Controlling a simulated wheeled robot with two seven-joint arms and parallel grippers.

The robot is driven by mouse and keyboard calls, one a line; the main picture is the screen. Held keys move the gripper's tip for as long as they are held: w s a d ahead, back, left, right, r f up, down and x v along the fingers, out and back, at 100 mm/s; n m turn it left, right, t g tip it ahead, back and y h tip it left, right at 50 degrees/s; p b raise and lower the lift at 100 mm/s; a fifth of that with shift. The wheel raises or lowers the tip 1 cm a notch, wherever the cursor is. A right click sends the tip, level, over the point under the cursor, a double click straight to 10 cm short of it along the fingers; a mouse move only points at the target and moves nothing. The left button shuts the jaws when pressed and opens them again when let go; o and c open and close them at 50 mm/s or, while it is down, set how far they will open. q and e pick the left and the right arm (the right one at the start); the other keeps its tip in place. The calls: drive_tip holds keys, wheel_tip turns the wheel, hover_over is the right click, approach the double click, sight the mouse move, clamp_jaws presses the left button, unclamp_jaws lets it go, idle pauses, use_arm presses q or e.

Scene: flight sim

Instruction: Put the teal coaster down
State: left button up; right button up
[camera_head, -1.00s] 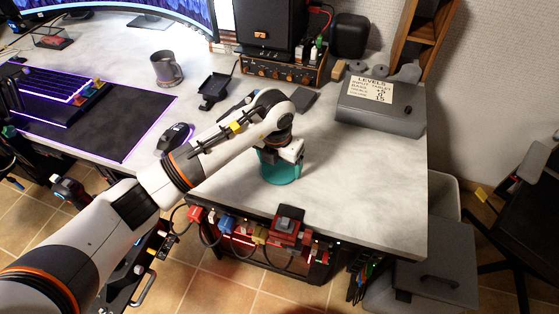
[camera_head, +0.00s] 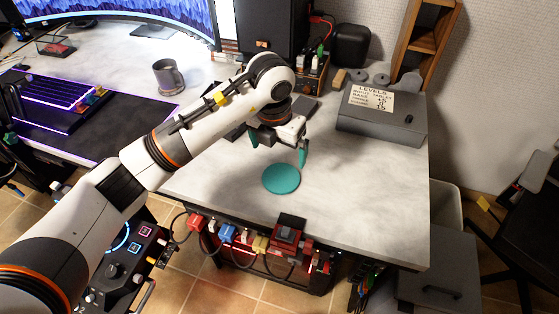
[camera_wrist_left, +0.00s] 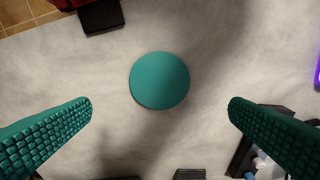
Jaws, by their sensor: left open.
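The teal coaster (camera_head: 281,179) is a flat round disc lying on the grey desk top near its front edge. It also shows in the left wrist view (camera_wrist_left: 160,80), whole and uncovered. My left gripper (camera_head: 278,155) is open above the coaster, its two teal fingers spread wide and apart from it. My right gripper is not in view.
A grey mug (camera_head: 168,75) and a keyboard (camera_head: 52,98) are at the left. A grey box labelled LEVELS (camera_head: 380,112) stands at the back right. A red module (camera_head: 288,232) sits at the front edge. The desk right of the coaster is clear.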

use_arm(q)
wheel_tip(320, 180, up, 3)
drive_tip(key=shift+s+a+f, duration=0.1)
drive_tip(key=shift+s+f, duration=0.05)
drive_tip(key=shift+f, duration=0.05)
